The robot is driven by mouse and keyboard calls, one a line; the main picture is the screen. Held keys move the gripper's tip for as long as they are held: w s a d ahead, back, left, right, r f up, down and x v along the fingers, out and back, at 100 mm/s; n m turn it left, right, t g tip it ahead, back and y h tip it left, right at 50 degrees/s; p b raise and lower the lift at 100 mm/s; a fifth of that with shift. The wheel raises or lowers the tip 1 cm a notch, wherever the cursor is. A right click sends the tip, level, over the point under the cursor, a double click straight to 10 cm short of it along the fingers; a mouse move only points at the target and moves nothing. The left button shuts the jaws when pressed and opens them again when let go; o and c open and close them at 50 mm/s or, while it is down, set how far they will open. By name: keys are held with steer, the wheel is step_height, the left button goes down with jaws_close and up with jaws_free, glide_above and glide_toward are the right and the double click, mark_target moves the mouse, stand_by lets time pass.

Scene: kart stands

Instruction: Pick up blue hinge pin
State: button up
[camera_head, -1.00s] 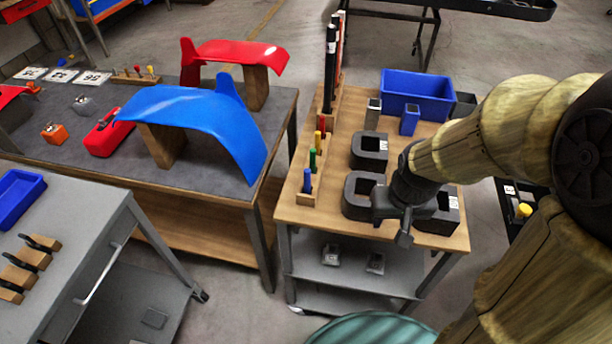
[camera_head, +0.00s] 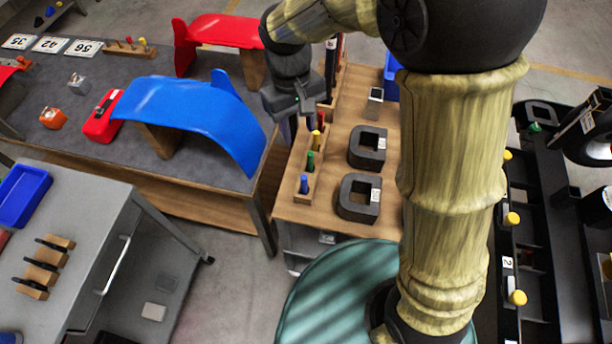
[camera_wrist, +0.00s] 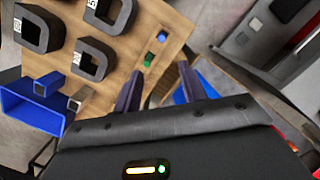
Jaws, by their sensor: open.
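The blue hinge pin (camera_head: 304,184) stands upright at the near end of a wooden rack (camera_head: 294,194) on the wooden-topped cart. It also shows in the wrist view as a small blue end (camera_wrist: 162,36), beyond the green pin (camera_wrist: 149,58). My gripper (camera_head: 299,125) is open above the far part of the rack, apart from the blue pin. In the wrist view the space between the two fingers (camera_wrist: 168,84) is empty. The red and yellow pins are partly hidden by my gripper in the head view.
Dark grey U-shaped blocks (camera_head: 367,150) stand right of the rack. The bench on the left holds a blue curved panel (camera_head: 200,112) and a red panel (camera_head: 222,30). A blue bin (camera_wrist: 30,106) and a grey square tube (camera_wrist: 80,100) show in the wrist view.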

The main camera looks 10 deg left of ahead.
mark_target(304, 177)
steer(key=shift+s, duration=0.1)
steer(key=f, duration=0.4)
steer(key=s+f+p, duration=0.1)
steer(key=f, duration=0.3)
steer(key=d+f, duration=0.1)
steer(key=f, duration=0.3)
steer(key=shift+s+p, duration=0.35)
steer(key=shift+s, duration=0.05)
steer(key=shift+f, duration=0.2)
steer(key=shift+s+d+f+p, duration=0.1)
steer(key=shift+f+p, duration=0.3)
steer(key=shift+f, duration=0.85)
steer(key=shift+s+d+f+p, duration=0.1)
steer(key=shift+f+p, duration=0.3)
steer(key=shift+f, duration=0.8)
